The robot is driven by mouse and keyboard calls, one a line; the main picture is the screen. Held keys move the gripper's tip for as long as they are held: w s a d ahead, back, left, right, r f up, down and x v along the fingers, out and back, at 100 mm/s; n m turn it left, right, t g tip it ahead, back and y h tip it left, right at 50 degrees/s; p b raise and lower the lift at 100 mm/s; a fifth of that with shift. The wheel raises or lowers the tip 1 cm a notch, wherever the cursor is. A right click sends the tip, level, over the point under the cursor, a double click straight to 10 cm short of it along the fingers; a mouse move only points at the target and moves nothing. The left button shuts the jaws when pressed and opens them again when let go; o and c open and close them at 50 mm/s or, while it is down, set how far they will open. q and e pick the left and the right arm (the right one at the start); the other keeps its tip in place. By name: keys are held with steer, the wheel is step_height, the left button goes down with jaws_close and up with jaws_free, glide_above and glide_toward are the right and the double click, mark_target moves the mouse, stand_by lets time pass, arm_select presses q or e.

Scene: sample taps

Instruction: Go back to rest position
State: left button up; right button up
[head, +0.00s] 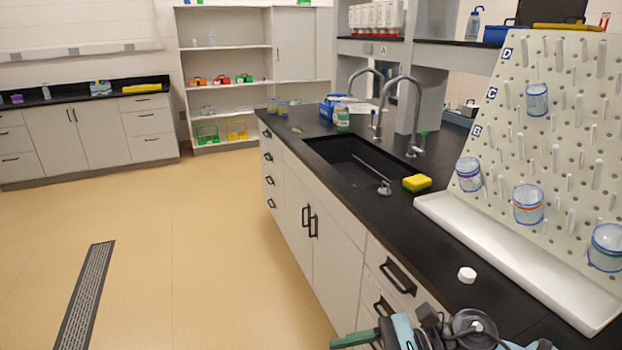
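Part of one of my arms, which I take to be the right, shows at the bottom edge, in front of the counter's near end. Its gripper (355,340) has a green finger-like part pointing left, beside a pale blue-grey body and dark round joints. The frame cuts it off below, so I cannot tell whether it is open or shut, or whether it holds anything. My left gripper is out of view.
The black counter (440,235) with its sink (350,160) runs along the right. On it are a yellow sponge (417,183), a white cap (467,275) and a pegboard (545,130) with several jars. The floor (200,240) at left is clear, with a drain grate (85,298).

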steer(key=s+d+f+n+t+h+p, duration=0.15)
steer(key=f+n+t+h, duration=0.35)
steer(key=n, duration=0.6)
steer(key=s+d+f+n+t, duration=0.1)
steer(key=d+f+n+t, duration=0.2)
steer(key=n+t, duration=0.55)
steer(key=s+d+f+n+t+h, duration=0.1)
steer(key=d+f+n+t+h, duration=0.2)
steer(key=n, duration=1)
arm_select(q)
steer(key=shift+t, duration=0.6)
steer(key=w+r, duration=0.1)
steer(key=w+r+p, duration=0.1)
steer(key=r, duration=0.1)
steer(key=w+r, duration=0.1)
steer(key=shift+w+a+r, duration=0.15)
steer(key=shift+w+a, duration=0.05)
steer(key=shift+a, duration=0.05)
arm_select(e)
steer(key=s+d+f+m+g+h, duration=0.3)
steer(key=s+f+m, duration=0.5)
steer(key=s, duration=0.2)
steer(key=s+d+f+m+g+h, duration=0.3)
steer(key=s+f+m, duration=0.4)
steer(key=s, duration=0.3)
steer(key=shift+d+f+m, duration=0.2)
steer(key=shift+f+m, duration=0.15)
steer(key=shift+m, duration=0.3)
steer(key=shift+s, duration=0.1)
